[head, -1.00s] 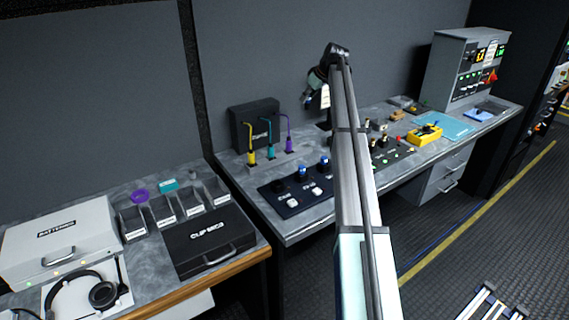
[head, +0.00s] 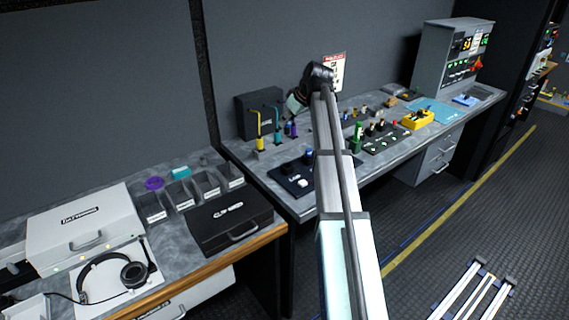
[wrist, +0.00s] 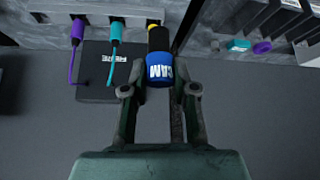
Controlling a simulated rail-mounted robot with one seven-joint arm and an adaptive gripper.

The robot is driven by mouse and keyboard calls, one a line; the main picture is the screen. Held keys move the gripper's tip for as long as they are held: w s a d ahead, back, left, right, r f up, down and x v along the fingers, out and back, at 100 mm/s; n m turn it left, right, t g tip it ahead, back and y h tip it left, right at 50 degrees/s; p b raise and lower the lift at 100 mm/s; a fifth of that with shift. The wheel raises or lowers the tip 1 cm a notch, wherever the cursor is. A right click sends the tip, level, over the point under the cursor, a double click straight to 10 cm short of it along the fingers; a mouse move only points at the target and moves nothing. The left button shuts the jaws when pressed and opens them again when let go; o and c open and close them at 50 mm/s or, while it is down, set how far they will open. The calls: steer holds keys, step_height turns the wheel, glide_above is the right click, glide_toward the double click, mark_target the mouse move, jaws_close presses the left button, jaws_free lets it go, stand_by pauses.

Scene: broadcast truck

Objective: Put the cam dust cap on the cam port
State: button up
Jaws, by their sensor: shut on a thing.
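In the wrist view, the blue cam dust cap (wrist: 159,72), marked CAM in white, sits between the two fingertips of my gripper (wrist: 159,80). My gripper is shut on it. A yellow and black plug (wrist: 158,38) shows just behind the cap; I cannot tell whether they touch. In the head view my gripper (head: 297,103) is above the rear of the right bench, near the upright cable plugs, and the cap is too small to make out there. A dark panel (head: 283,178) with blue and white fittings lies in front, partly behind my arm. I cannot pick out the cam port.
Teal (wrist: 109,62) and purple (wrist: 74,56) cable plugs stand beside the yellow one, near a black box (head: 255,112). Open bins (head: 180,192) and a black case (head: 229,222) are on the left bench. A yellow device (head: 417,119) sits farther right.

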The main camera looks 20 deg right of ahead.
mark_target(284, 166)
step_height(284, 166, down, 17)
steer(key=p, duration=0.3)
steer(key=shift+r, duration=0.1)
steer(key=shift+s+f+b, duration=0.25)
steer(key=shift+f+b, duration=0.15)
steer(key=shift+f, duration=0.2)
steer(key=o, duration=0.8)
steer(key=shift+a+f, duration=0.1)
steer(key=shift+w+f, duration=0.1)
steer(key=shift+f, duration=0.1)
steer(key=shift+r, duration=0.2)
